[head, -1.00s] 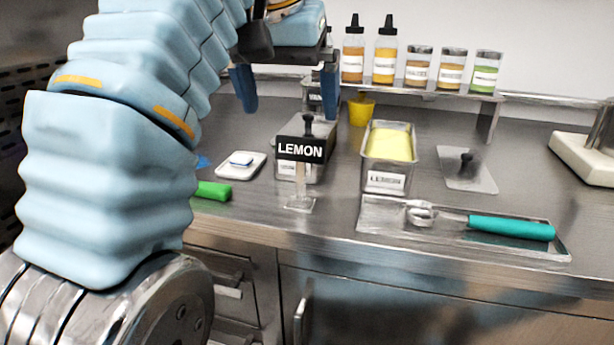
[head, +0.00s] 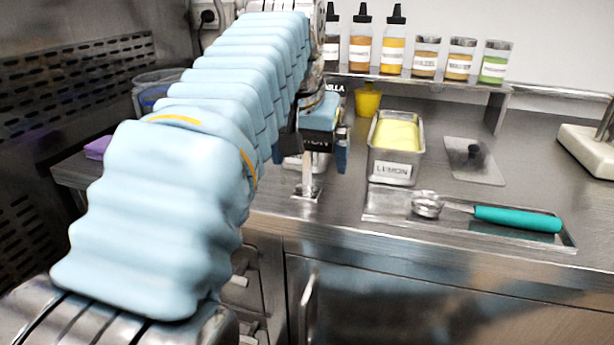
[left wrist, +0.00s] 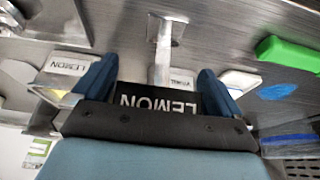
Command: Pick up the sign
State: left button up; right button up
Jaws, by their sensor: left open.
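The sign is a black plate lettered LEMON on a clear post with a flat base. In the head view the sign (head: 306,190) stands upright on the steel counter, its plate mostly hidden by my left gripper (head: 309,160). In the left wrist view the sign (left wrist: 155,101) appears upside down between the two blue fingers of my left gripper (left wrist: 158,72). The fingers are open, one at each side of the plate. I cannot tell whether either finger touches it. My right gripper is not in view.
A lemon tub (head: 392,170) stands right of the sign. A tray (head: 380,208) with a teal-handled scoop (head: 515,219) lies near the counter's front edge. Bottles and jars (head: 427,55) line the back shelf. The left wrist view shows a green object (left wrist: 288,55) near the sign.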

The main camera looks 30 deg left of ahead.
pick_arm(q)
jog(key=c, duration=1)
jog(key=shift+o, duration=0.2)
jog(key=shift+r, duration=0.1)
